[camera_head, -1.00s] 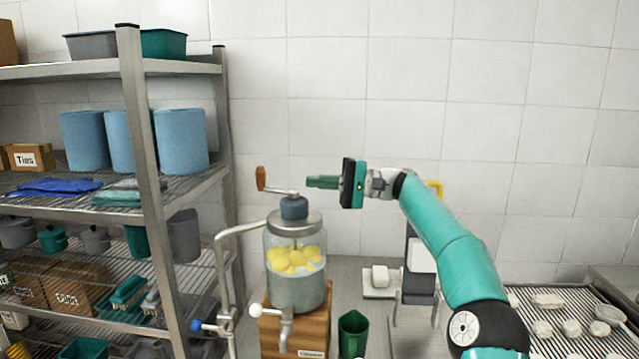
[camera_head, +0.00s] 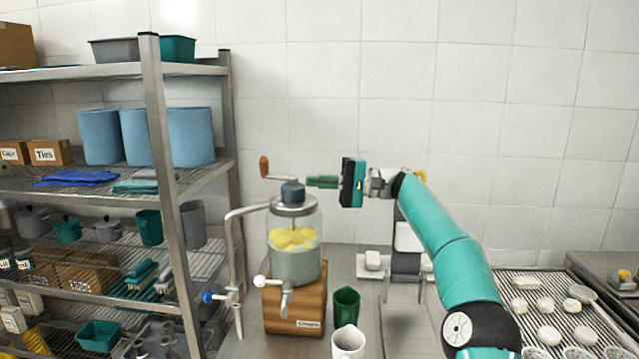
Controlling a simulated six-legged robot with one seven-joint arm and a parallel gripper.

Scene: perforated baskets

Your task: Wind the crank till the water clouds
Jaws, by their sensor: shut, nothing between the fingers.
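The crank (camera_head: 279,174) sits on top of a glass jar (camera_head: 295,245), its brown wooden handle (camera_head: 264,166) standing up at the left end of the arm. The jar holds yellow lumps (camera_head: 292,238) in pale, greyish water. It stands on a wooden block (camera_head: 296,312) and has a tap (camera_head: 284,298) with a white knob at the front. My gripper (camera_head: 312,182) points left, with its green fingers shut and empty. Its tips are near the right side of the crank hub and, in this view, apart from the wooden handle.
A metal pipe with a blue-knobbed tap (camera_head: 226,296) stands left of the jar. A green cup (camera_head: 346,306) and a white mug (camera_head: 348,342) stand at its front right. A loaded shelf rack (camera_head: 165,200) fills the left. A rack with pale lumps (camera_head: 545,300) lies right.

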